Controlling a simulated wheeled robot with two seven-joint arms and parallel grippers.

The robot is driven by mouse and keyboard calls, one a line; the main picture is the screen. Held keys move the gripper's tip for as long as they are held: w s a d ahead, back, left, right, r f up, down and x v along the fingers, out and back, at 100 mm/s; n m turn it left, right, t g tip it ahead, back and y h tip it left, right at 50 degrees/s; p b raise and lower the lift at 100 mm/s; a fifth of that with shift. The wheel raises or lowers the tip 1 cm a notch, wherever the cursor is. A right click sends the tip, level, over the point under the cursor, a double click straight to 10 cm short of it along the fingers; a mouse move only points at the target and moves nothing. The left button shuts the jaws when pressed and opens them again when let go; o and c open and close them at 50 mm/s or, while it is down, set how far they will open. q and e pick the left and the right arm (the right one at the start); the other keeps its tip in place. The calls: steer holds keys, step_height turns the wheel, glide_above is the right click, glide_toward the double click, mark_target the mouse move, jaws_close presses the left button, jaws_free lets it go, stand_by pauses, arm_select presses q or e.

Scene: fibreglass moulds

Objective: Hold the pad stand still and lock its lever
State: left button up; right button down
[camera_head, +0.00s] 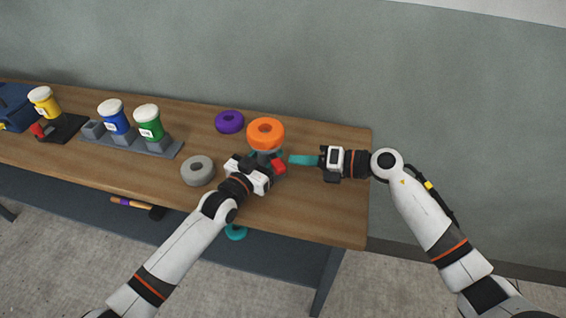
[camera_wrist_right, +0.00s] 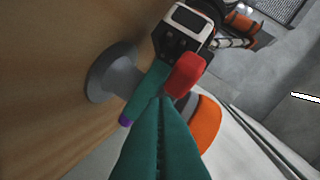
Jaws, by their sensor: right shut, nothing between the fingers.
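My right gripper (camera_head: 291,160) is shut and empty, pointing left at the lever.
Yellow (camera_head: 44,102), blue (camera_head: 114,118) and green (camera_head: 148,122) containers stand at the left. A wall rises behind. The right end of the bench is clear.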

mark_target(286, 170)
steer(key=shift+s+a, duration=0.1)
stand_by(0.5)
steer(key=shift+s+a, duration=0.1)
steer(key=shift+a, duration=0.2)
steer(key=shift+s+a, duration=0.45)
steer(key=shift+a, duration=0.5)
steer(key=shift+s+a, duration=0.5)
steer(key=shift+a, duration=0.4)
steer(key=shift+s+a, duration=0.45)
steer(key=shift+a, duration=0.5)
stand_by(2.6)
steer(key=shift+d, duration=0.1)
steer(key=shift+w+d, duration=0.2)
steer(key=shift+d, duration=1.2)
steer(key=shift+w+d, duration=0.4)
steer(key=shift+d, duration=0.45)
steer(key=shift+w+d, duration=0.45)
steer(key=shift+d, duration=0.45)
steer(key=shift+w+d, duration=0.4)
steer(key=shift+d, duration=0.45)
